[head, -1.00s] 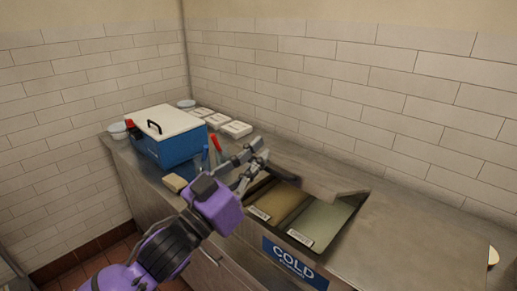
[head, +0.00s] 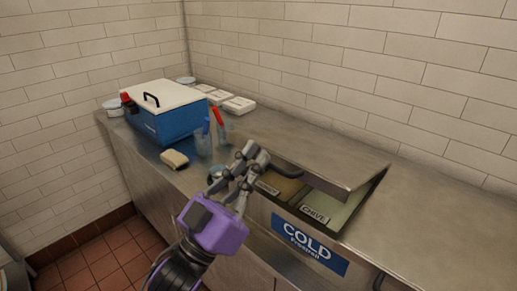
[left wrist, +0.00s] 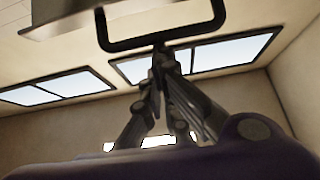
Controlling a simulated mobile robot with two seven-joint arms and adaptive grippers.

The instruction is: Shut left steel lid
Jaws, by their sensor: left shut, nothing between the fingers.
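The left steel lid (head: 325,157) hangs tilted over the cold well, its front edge raised. The tubs below show under it, one labelled CHIVE (head: 318,214). The lid's black handle (head: 290,173) is at its front left, close to my left gripper (head: 256,154). In the left wrist view the handle (left wrist: 160,41) spans above the fingers, with the lid's edge (left wrist: 75,15) behind it. My left gripper is shut and empty, its fingertips by the handle; I cannot tell whether they touch. My right gripper is out of view.
A blue box with a white lid (head: 165,112) stands at the back left. A sponge (head: 174,159), a clear container (head: 203,143) and a red-handled tool (head: 217,117) are left of the gripper. White packs (head: 238,104) lie by the wall. The steel counter at right is clear.

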